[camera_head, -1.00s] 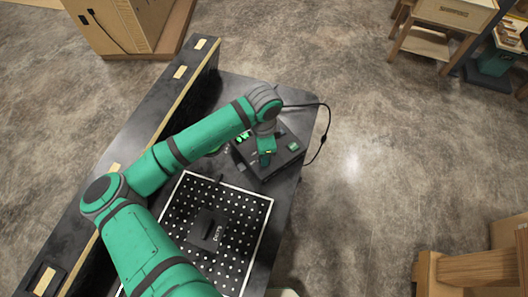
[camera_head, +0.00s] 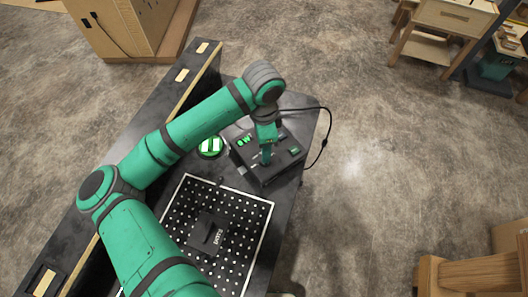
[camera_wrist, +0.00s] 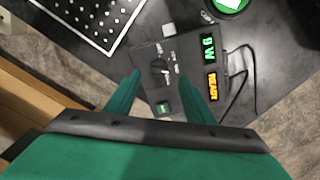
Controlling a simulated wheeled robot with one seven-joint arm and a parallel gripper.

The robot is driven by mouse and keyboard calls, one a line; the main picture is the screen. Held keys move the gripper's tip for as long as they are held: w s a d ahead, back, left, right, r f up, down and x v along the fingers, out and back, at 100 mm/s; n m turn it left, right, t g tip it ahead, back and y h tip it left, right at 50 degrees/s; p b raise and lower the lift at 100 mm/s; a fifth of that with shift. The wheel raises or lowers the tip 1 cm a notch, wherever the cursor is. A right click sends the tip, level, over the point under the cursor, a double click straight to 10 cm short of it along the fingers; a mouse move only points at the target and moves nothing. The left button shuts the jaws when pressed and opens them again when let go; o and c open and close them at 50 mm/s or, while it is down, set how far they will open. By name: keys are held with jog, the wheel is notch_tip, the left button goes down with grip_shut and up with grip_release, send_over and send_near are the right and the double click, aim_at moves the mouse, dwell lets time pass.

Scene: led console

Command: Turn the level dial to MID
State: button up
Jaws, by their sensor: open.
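The dark console box (camera_head: 272,160) sits on the black table, and my arm reaches over it from the left. In the wrist view the black round level dial (camera_wrist: 159,72) is on the console, with small white labels around it too blurred to read surely. My gripper (camera_wrist: 165,75) is open, its two green fingers spread either side of the dial and apart from it in the picture. It also shows above the console in the head view (camera_head: 266,156). A green display (camera_wrist: 208,48) seems to read "9 W", and an orange one (camera_wrist: 212,86) reads "READY".
A green button (camera_wrist: 163,108) is on the console. A round green-and-white object (camera_head: 210,146) is on the table to its left. A white-dotted black board (camera_head: 255,222) holds a dark block (camera_head: 206,232). A cable (camera_head: 327,130) curves off the console's right.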

jog(key=shift+r, duration=1.75)
jog(key=shift+w, duration=0.15)
jog(key=shift+d, duration=0.15)
